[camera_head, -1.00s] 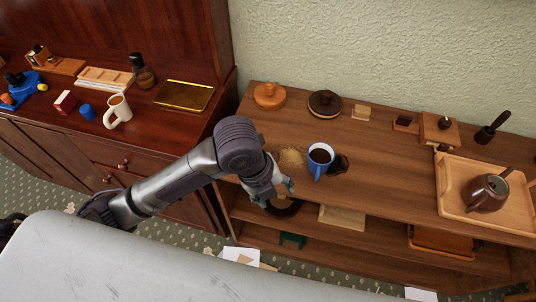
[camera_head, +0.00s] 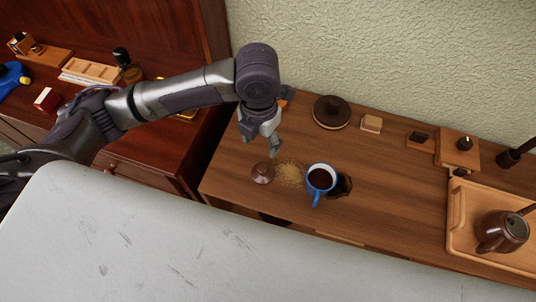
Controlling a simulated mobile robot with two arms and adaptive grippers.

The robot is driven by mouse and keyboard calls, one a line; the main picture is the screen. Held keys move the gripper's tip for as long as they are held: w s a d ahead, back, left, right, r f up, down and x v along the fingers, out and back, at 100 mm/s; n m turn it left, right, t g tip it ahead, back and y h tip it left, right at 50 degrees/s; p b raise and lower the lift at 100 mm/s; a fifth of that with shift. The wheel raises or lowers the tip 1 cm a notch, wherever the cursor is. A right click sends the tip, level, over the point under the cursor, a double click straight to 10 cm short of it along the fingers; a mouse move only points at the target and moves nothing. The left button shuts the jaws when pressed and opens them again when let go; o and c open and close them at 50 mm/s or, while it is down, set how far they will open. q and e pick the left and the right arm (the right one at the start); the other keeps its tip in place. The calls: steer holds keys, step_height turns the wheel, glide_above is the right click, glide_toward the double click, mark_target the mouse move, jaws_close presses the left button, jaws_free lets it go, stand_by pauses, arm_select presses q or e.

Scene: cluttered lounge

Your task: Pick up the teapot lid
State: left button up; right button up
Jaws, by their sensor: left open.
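The teapot lid (camera_head: 262,174), small, brown and knobbed, lies on the wooden shelf top near its front left edge. My left gripper (camera_head: 262,145) is open and empty, above and just behind the lid in the picture, not touching it. The brown teapot (camera_head: 505,230) stands on a light wooden tray (camera_head: 458,232) at the right. My right gripper is not in view.
Brown grounds (camera_head: 290,173) are spilled right of the lid, beside a blue mug (camera_head: 320,181) of dark liquid and a small dark object (camera_head: 342,187). The middle of the shelf top is clear.

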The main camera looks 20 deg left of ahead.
arm_select(q)
glide_above(263, 167)
steer(key=f, duration=0.7)
steer(key=shift+s+a+f+p, duration=0.2)
steer(key=shift+f+p, duration=0.15)
steer(key=shift+f, duration=0.05)
steer(key=shift+w+f, duration=0.1)
steer(key=shift+f, duration=0.15)
step_height(263, 167, down, 4)
steer(key=shift+d+f+p, duration=0.1)
steer(key=shift+d+p, duration=0.05)
steer(key=shift+p, duration=0.5)
steer(key=shift+w+f, duration=0.15)
steer(key=shift+f, duration=0.35)
steer(key=shift+c, duration=1.1)
jaws_close()
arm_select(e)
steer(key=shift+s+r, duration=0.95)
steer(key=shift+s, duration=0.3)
